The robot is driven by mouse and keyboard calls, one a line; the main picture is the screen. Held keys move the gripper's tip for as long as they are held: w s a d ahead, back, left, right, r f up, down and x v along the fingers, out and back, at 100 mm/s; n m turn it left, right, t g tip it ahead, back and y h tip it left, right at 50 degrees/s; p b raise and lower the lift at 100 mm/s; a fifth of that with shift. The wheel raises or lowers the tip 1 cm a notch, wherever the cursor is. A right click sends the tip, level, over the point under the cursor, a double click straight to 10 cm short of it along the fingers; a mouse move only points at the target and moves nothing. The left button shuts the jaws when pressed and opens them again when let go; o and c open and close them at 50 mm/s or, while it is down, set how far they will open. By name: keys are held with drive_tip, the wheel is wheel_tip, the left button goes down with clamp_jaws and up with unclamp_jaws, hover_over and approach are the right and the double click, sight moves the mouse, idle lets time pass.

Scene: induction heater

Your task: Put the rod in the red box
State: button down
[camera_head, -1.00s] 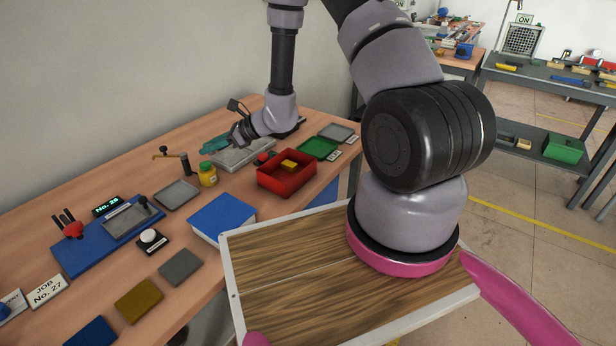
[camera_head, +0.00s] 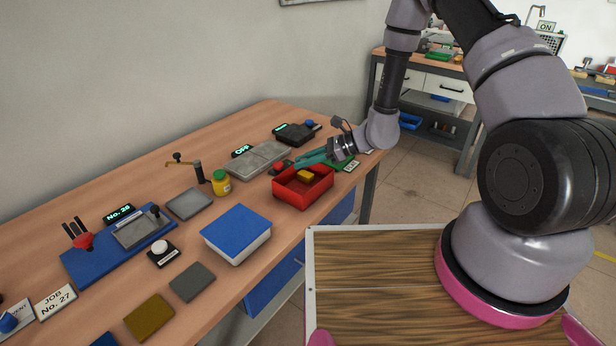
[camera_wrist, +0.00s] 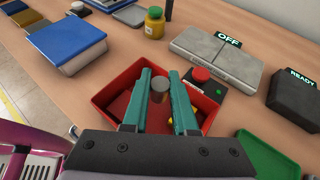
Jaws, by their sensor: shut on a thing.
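My gripper (camera_head: 304,159) has teal fingers and hangs over the back edge of the red box (camera_head: 290,195). In the wrist view its fingers (camera_wrist: 160,78) are shut on a small grey metal rod (camera_wrist: 159,93), whose round end shows between them. The rod appears above the inside of the red box (camera_wrist: 112,95); the gap between rod and box floor is hard to judge. The rod cannot be made out in the head view. A yellow block (camera_head: 305,176) lies inside the box, partly hidden by a finger in the wrist view.
A red button unit (camera_wrist: 203,78) stands just behind the box. Beyond it lies a grey slab fixture (camera_wrist: 215,52) with an "OFF" sign. A yellow jar (camera_head: 221,183), a blue-topped block (camera_head: 236,226) and a green tray (camera_wrist: 266,155) are nearby.

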drive_tip(key=shift+f, duration=2.4)
drive_tip(key=shift+a+f, duration=0.1)
drive_tip(key=shift+f, duration=0.05)
drive_tip(key=shift+f, duration=0.45)
drive_tip(key=c, duration=0.7)
unclamp_jaws()
